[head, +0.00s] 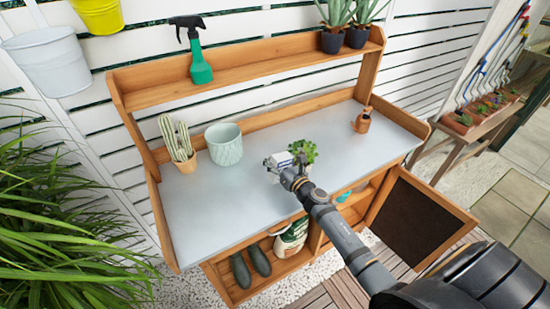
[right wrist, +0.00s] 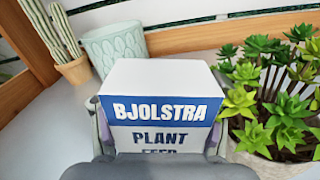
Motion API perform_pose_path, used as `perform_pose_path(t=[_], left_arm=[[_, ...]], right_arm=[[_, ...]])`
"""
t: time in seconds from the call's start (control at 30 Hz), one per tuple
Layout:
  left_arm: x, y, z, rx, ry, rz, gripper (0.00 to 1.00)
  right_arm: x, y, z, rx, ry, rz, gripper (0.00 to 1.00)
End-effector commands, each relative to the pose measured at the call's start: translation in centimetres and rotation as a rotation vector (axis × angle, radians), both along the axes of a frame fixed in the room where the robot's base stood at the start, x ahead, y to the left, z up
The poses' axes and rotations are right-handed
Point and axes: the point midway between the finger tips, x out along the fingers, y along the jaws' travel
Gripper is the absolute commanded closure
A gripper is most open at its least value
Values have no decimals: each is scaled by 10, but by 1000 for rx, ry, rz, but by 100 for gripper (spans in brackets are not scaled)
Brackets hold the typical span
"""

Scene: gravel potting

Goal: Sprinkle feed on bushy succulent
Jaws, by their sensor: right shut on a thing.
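The plant feed box (right wrist: 160,92), white with a blue band reading "BJOLSTRA PLANT FEED", is between the fingers of my right gripper (right wrist: 158,140), which is shut on it. In the head view the box (head: 281,159) shows at the tip of my right gripper (head: 292,176), over the grey bench top. The bushy succulent (head: 303,151), with green rosette leaves, stands just right of the box; in the right wrist view the succulent (right wrist: 268,95) fills the right side in a pale pot, partly cut off. My left gripper is not in view.
A potted cactus (head: 178,141) and an empty-looking mint pot (head: 224,144) stand on the left of the bench (head: 215,205). A green spray bottle (head: 200,68) is on the upper shelf. The front left bench top is clear.

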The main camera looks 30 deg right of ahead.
Motion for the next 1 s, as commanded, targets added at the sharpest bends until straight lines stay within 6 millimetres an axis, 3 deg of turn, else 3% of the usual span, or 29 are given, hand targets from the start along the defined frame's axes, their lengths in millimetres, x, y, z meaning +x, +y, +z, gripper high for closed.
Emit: perform_pose_path(t=[1.0], left_arm=[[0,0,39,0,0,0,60]], right_arm=[[0,3,23,349,46,0,89]])
